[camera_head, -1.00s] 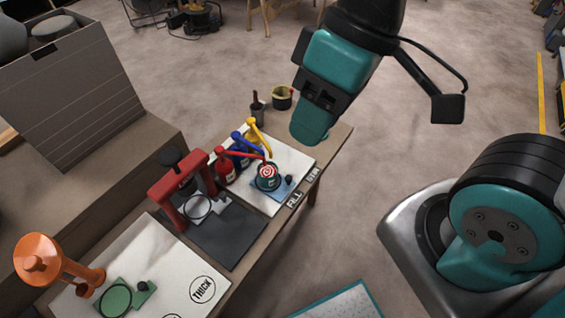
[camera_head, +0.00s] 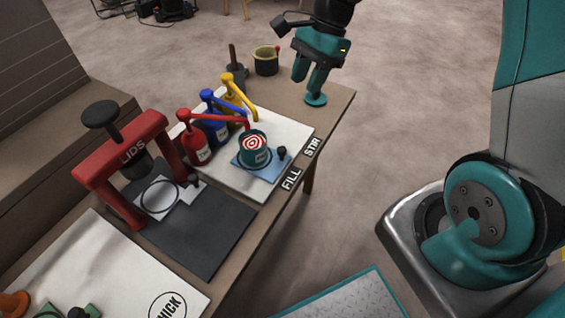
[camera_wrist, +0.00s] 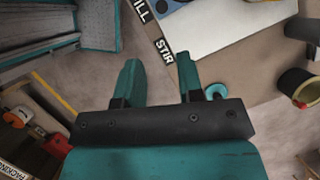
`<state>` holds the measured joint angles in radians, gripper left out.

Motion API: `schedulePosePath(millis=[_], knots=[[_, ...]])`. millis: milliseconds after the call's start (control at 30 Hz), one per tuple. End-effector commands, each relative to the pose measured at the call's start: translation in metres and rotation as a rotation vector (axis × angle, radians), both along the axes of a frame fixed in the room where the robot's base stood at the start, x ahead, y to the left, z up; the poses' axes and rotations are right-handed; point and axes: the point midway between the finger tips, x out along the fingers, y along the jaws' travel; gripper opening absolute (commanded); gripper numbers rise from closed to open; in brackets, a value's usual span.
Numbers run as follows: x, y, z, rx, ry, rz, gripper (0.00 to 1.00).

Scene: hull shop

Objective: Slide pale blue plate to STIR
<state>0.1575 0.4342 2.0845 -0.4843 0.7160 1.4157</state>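The pale blue plate (camera_head: 268,172) lies on the white sheet near the FILL label (camera_head: 291,179). A teal can (camera_head: 254,155) with a red-and-white target top stands on it, and a dark knob (camera_head: 282,152) is at its right corner. The STIR label (camera_head: 312,147) is farther along the table edge. A blue edge of the plate (camera_wrist: 170,4) shows at the top of the wrist view. My gripper (camera_head: 308,80) is open and empty above the table's far right corner, beyond the plate. Both fingers (camera_wrist: 158,72) are apart in the wrist view.
A teal disc (camera_head: 316,99) lies on the corner below my gripper. Red, blue and yellow pump bottles (camera_head: 198,146) stand behind the can, with spouts reaching toward it. A red LIDS press (camera_head: 128,160) is at left; a pot (camera_head: 266,60) stands at the far end.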

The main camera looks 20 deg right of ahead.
Motion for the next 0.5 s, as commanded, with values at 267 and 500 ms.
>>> schedulePosePath(millis=[267,500], knots=[[0.002,0.004,-0.036,-0.002,0.033,-0.062,0.35],[-0.003,0.024,-0.086,-0.002,0.034,-0.060,0.35]])
